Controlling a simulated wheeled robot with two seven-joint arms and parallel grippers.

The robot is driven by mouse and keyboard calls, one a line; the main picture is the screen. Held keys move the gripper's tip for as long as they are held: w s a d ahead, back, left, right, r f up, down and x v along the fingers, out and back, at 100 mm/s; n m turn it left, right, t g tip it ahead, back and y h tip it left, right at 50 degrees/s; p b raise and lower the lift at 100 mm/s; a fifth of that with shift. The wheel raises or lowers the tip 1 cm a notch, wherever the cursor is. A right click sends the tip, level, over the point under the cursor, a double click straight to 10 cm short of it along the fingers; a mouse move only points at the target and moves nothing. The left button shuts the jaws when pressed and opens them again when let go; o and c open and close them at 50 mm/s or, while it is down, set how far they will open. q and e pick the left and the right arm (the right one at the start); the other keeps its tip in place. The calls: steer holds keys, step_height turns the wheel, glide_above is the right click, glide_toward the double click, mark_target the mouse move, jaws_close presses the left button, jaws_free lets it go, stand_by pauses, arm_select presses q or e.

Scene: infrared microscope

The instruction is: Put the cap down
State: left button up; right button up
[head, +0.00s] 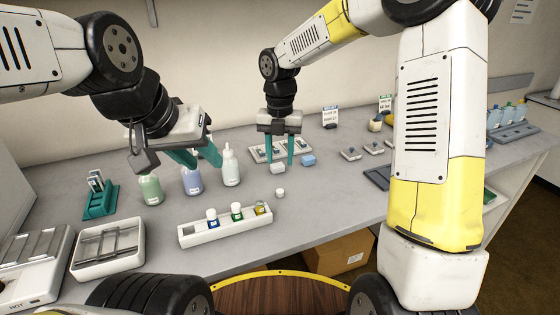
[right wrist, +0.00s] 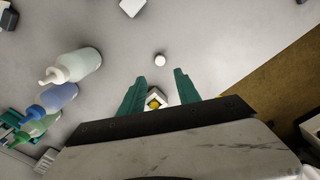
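A small white cap (head: 280,192) lies on the grey bench behind the right end of a white vial rack (head: 190,236). In the right wrist view the cap (right wrist: 160,59) lies just beyond the fingertips, apart from them. My right gripper (head: 281,162) is open and empty above the bench, fingers pointing down. An uncapped vial with yellow contents (head: 261,208) stands in the rack's right end; it also shows between the fingers in the right wrist view. My left gripper (head: 199,163) is open, fingers apart, over the squeeze bottles.
Green (head: 150,190), blue (head: 191,181) and white (head: 230,168) bottles stand left of the cap. White-capped blue (head: 212,218) and green (head: 237,212) vials share the rack. A white tray (head: 107,272) stands front left. A blue block (head: 308,160) lies behind the cap. Bench around the cap is clear.

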steer(key=s+d+r+m+t, duration=0.3)
steer(key=s+d+r+m, duration=0.7)
steer(key=m, duration=0.6)
steer(key=s+d+r+m+t+y, duration=0.1)
steer(key=s+d+m, duration=0.1)
steer(key=s+m, duration=0.3)
steer(key=s+d+r+m+t+y, duration=0.1)
steer(key=s+m, duration=0.5)
steer(key=m, duration=0.6)
steer(key=shift+d+r+m+t, duration=0.4)
steer(key=shift+d+t, duration=0.2)
